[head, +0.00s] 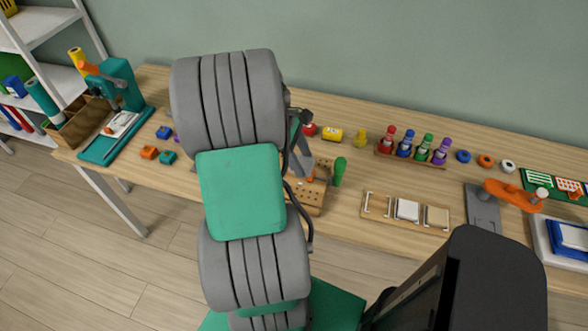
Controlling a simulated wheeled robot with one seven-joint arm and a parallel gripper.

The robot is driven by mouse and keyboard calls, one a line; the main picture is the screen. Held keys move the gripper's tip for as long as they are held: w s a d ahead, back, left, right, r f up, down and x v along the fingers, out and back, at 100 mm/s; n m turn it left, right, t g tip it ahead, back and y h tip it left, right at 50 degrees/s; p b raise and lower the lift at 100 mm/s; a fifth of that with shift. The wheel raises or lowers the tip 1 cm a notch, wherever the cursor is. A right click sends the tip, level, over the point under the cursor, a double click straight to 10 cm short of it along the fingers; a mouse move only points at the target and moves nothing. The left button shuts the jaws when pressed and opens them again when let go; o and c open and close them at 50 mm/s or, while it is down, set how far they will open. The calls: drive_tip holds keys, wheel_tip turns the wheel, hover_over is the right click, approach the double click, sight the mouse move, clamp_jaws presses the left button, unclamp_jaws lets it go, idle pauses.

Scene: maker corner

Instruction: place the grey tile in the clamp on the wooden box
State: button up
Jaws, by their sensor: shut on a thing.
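My own arm (242,190) rises through the middle of the head view and hides much of the table behind it. My gripper's fingers are hidden behind it, so I cannot see what lies between them. A wooden box (318,190) with holes in its top shows just right of the arm, partly covered. Grey and orange parts stand over its left side, and I cannot tell whether they are the clamp. I cannot make out the grey tile. A wooden rack (431,225) holds a white tile (407,210) and a tan tile (437,217); its left slot looks empty.
A green-handled tool (339,171) stands by the box. Several colored bottles (405,147) stand in a row behind. An orange-armed tool (513,195) is at right, a teal press (121,85) at left. A black screen (450,285) fills the lower right.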

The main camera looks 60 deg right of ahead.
drive_tip(key=f, duration=0.1)
drive_tip(key=w+d+f, duration=0.2)
drive_tip(key=shift+w+f, duration=0.15)
drive_tip(key=shift+f, duration=0.05)
wheel_tip(320, 180, down, 2)
drive_tip(key=shift+f, duration=0.55)
drive_tip(key=shift+f, duration=0.25)
drive_tip(key=shift+a+f, duration=0.1)
